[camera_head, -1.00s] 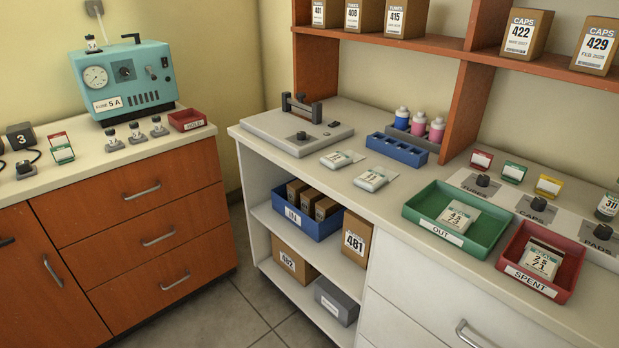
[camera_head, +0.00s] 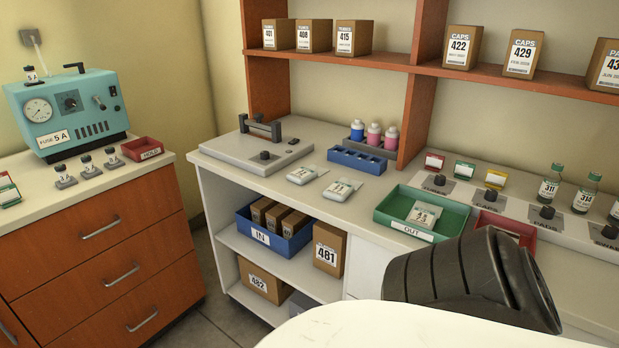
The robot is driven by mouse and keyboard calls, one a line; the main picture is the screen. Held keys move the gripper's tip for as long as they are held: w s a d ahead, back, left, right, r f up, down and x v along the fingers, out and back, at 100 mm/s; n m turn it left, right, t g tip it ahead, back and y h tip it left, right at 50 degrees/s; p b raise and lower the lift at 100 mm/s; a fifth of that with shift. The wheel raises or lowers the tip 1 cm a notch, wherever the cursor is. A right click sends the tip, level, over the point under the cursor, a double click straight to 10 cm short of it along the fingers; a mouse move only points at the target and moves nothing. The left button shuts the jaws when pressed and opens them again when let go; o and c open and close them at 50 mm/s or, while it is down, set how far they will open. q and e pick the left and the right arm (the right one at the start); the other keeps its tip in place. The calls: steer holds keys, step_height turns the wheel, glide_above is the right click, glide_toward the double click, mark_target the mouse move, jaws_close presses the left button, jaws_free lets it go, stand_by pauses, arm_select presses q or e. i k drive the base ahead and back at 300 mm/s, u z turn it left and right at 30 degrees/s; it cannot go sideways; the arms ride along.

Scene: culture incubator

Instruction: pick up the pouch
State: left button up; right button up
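Two small pouches with printed labels lie flat on the white counter, a left pouch (camera_head: 302,174) and a right pouch (camera_head: 342,189), in front of the blue rack. Another pouch (camera_head: 424,215) lies in the green OUT tray (camera_head: 388,213). I cannot tell which pouch the task means. A dark part of my arm and a pale part of my body cover the lower right and hide most of the red tray (camera_head: 508,226). Neither gripper shows in the head view.
A grey sealing device (camera_head: 262,148) stands left of the pouches, and a blue rack (camera_head: 358,160) and bottles (camera_head: 374,134) stand behind. Below are a blue IN bin (camera_head: 270,241) and boxes (camera_head: 328,249). A teal machine (camera_head: 68,110) and red HOLD tray (camera_head: 142,149) stand on the left cabinet.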

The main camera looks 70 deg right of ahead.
mark_target(339, 191)
steer(key=i, duration=1.4)
steer(key=z, duration=2)
